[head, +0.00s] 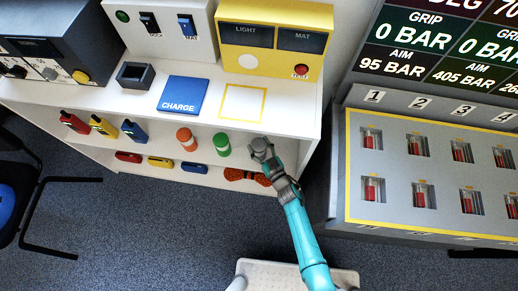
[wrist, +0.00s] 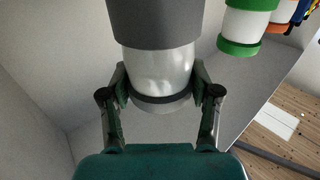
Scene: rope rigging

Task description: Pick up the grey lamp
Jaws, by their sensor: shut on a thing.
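The grey lamp (head: 260,148) is at the right end of the row of lamps on the upper open shelf. In the wrist view the grey lamp (wrist: 155,22) fills the top middle, with a dark grey end and a pale, shiny middle band. My gripper (head: 268,165) reaches it from the front right. In the wrist view my gripper (wrist: 160,88) has one finger on each side of the pale band, shut on it. I cannot tell whether the lamp touches the shelf.
A green lamp (head: 221,144) stands close to the left, then an orange lamp (head: 187,139). Several handheld devices lie farther left. A coiled orange rope (head: 247,176) lies on the shelf below. A grey panel (head: 400,212) with red vials stands to the right.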

